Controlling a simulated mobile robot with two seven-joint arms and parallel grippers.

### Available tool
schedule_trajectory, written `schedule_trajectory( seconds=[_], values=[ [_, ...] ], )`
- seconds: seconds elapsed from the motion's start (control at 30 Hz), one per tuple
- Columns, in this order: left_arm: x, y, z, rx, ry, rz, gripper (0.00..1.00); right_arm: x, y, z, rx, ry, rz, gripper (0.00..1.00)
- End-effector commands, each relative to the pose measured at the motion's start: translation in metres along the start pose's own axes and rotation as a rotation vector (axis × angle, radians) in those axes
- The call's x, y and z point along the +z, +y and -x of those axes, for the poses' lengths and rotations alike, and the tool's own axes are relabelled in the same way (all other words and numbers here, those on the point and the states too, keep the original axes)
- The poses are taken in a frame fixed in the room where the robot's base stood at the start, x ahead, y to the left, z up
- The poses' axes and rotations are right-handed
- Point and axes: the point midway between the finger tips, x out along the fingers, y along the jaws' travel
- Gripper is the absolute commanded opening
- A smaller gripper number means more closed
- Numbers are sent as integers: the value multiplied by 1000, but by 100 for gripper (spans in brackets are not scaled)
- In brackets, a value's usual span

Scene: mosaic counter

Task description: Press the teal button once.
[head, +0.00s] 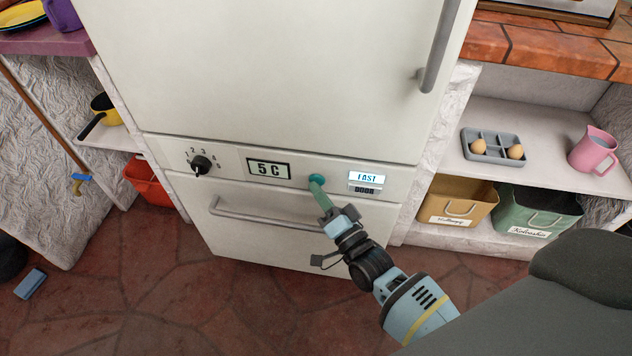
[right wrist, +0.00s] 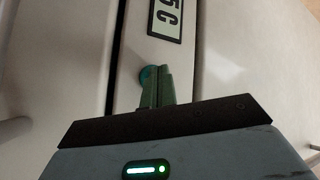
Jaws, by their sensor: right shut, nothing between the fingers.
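The teal button (head: 317,178) sits on the control strip of the white fridge (head: 290,80), between the "5 C" display (head: 268,169) and a small panel (head: 366,180) with "FAST" lit and "DOOR" dark. My right gripper (head: 319,186) is shut and empty, its green fingers pointing at the button. The fingertips overlap the button's lower part; whether they touch it I cannot tell. In the right wrist view the button (right wrist: 147,76) shows just beyond the tips of the closed fingers (right wrist: 156,90). My left gripper is not in view.
A black numbered dial (head: 201,164) is left of the display. A drawer handle (head: 255,217) runs below the strip, close to my right gripper. Shelves at the right hold an egg tray (head: 480,154), a pink jug (head: 593,150) and two bins. A blue block (head: 30,284) lies on the floor.

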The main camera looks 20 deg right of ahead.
Motion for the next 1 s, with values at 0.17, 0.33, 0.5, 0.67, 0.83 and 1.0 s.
schedule_trajectory(
  seconds=[0.17,0.33,0.5,0.67,0.83,1.0],
  values=[
    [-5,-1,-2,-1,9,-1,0,-1,0,0,-1,2,0,0],
    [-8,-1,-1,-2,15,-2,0,2,-3,3,0,1,0,0],
    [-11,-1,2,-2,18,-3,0,6,-8,9,0,1,1,0],
    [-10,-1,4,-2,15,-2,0,8,-9,12,0,1,0,0],
    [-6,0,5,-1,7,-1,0,8,-9,12,0,1,0,0],
    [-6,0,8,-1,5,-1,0,11,-12,15,0,1,-1,0]
  ],
)
